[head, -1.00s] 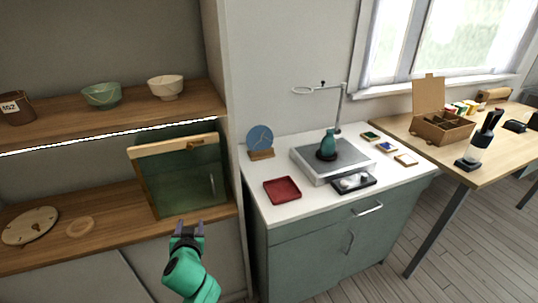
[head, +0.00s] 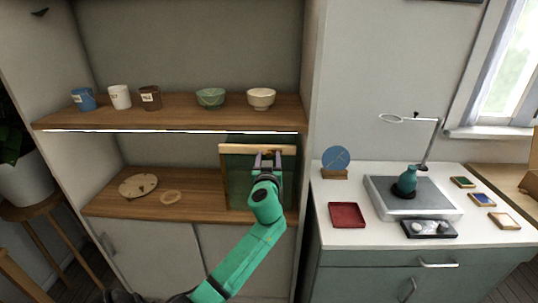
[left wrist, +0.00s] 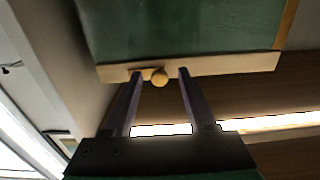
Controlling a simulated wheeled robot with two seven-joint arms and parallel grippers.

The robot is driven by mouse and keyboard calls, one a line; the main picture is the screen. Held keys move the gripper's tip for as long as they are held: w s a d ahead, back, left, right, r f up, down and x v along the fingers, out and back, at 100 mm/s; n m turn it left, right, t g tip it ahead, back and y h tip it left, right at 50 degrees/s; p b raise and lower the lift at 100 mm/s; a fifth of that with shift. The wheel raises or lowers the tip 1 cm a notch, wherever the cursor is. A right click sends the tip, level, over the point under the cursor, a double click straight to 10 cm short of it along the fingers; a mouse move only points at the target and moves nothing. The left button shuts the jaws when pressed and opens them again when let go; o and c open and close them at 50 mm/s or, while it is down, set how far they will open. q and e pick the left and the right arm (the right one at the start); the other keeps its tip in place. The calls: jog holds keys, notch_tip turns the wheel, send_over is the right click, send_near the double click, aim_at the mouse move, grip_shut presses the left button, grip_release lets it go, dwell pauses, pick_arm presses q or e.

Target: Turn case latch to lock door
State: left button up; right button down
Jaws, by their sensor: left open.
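The display case (head: 236,182) stands on the lower wooden shelf at its right end, with a green-tinted glass door and a pale wooden top rail (head: 235,149). In the left wrist view the rail (left wrist: 225,66) crosses the picture, and the small wooden latch (left wrist: 159,77) with its round knob sits on it. My left gripper (head: 268,157) is open in front of the rail. In the left wrist view its two fingers (left wrist: 156,75) stand on either side of the latch knob, with gaps on both sides. Whether they touch the rail, I cannot tell. My right gripper is not in view.
The upper shelf (head: 180,112) with cups and bowls overhangs the case, with a bright light strip under its edge. A cracked plate (head: 138,186) and a ring (head: 171,198) lie left of the case. A white-topped cabinet (head: 340,236) stands to the right.

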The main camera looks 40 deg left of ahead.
pick_arm(q)
jog(key=shift+w+a, duration=0.15)
grip_shut()
